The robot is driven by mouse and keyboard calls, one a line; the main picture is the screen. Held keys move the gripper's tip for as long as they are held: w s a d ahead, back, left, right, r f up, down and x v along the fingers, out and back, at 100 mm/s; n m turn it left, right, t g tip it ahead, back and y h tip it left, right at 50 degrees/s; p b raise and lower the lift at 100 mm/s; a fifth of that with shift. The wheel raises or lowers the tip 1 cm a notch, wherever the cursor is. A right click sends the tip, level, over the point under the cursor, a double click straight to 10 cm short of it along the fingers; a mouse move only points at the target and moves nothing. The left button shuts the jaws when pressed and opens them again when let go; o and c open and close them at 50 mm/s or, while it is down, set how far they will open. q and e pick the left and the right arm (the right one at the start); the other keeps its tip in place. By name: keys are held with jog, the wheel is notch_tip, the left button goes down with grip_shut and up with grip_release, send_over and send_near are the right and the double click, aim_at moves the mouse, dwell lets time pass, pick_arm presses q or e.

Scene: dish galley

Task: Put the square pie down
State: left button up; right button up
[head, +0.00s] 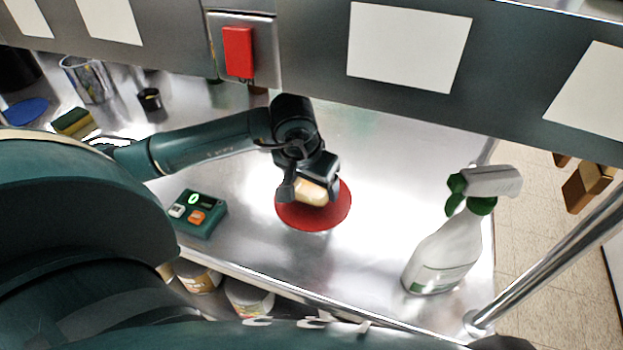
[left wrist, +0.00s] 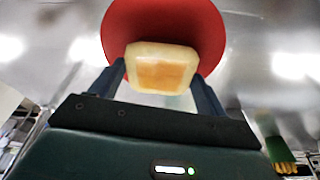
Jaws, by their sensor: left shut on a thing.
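The square pie (head: 312,191), pale crust with an orange-brown middle, is between the fingers of my left gripper (head: 309,192). In the left wrist view the pie (left wrist: 160,69) sits between the two finger tips of the gripper (left wrist: 160,85), which is shut on it. A round red mat (head: 318,218) lies on the steel counter directly beneath or behind the pie; the mat (left wrist: 164,18) also fills the top of the wrist view. I cannot tell whether the pie touches the mat. My right gripper is not in view.
A white spray bottle with a green neck (head: 446,248) stands at the counter's right. A green device with buttons (head: 199,214) lies left of the mat. The counter (head: 385,180) right of the mat is clear.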

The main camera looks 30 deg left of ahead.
pick_arm(q)
jog(key=shift+f, duration=0.2)
jog(key=o, duration=1.1)
jog(key=shift+f, duration=0.1)
